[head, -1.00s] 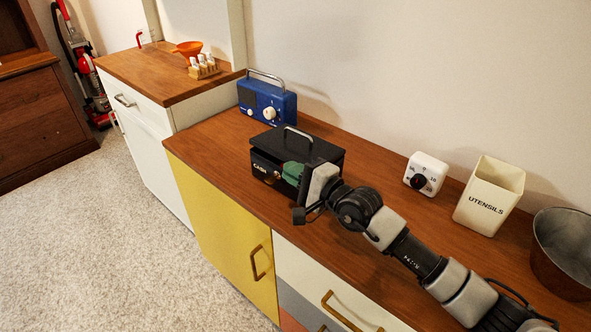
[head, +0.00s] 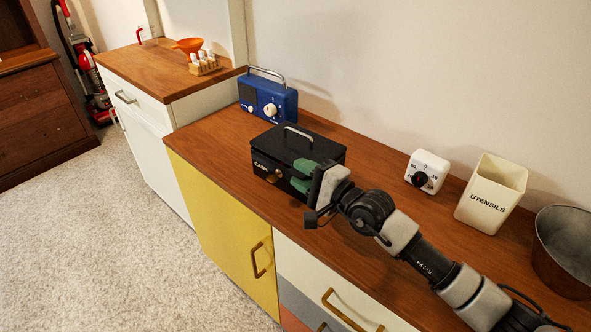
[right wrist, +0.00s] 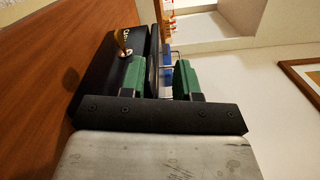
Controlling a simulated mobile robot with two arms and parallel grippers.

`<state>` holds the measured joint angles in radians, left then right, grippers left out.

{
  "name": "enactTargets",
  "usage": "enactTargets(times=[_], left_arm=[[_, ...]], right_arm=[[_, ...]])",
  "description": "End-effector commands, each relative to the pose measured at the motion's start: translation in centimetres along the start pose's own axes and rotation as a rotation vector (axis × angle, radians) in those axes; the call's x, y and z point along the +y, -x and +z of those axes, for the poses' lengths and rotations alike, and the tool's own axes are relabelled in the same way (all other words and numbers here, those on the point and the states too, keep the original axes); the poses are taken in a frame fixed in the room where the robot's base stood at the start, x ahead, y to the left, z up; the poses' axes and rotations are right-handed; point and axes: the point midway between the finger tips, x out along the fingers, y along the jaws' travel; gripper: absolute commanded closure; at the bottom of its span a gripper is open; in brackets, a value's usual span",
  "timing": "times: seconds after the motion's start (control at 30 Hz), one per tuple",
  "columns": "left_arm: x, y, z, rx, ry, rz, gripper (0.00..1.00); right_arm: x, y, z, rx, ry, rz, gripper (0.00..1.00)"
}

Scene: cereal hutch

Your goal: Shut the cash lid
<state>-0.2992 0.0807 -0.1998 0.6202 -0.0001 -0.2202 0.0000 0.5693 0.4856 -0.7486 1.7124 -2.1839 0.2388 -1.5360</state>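The black cash box (head: 262,170) stands on the wooden counter with its CASH label and brass-coloured lock facing front. Its lid (head: 290,142), with a metal handle on top, looks down on the box; I cannot tell whether a thin gap remains. My right gripper (head: 303,176) is at the box's front right corner, its green fingers apart. In the right wrist view, the box (right wrist: 105,60) is on the left and the gripper (right wrist: 158,78) has one finger by the box's front and the other above lid level. Contact is unclear. My left gripper is not in view.
A blue radio (head: 268,97) stands behind the box. A white timer (head: 427,170), a utensils holder (head: 490,195) and a metal bucket (head: 565,250) stand to the right. The counter (head: 215,150) is clear left of the box.

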Motion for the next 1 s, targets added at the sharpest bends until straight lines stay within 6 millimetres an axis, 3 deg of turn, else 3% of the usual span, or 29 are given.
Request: enactTargets(times=[0.2,0.4,0.6,1.0], left_arm=[[0.0,-0.4,0.1,-0.001,0.000,0.000,0.57],[0.0,-0.8,0.1,-0.001,0.000,0.000,0.57],[0.0,-0.8,0.1,-0.001,0.000,0.000,0.57],[0.1,-0.8,0.1,-0.001,0.000,0.001,0.57]], right_arm=[[0.2,4.8,-0.2,0.003,0.002,0.003,0.69],[0.2,7.7,-0.1,0.002,0.000,0.004,0.69],[0.1,8.6,-0.1,0.001,-0.001,0.003,0.69],[0.1,8.6,-0.1,0.001,-0.001,0.002,0.69]])
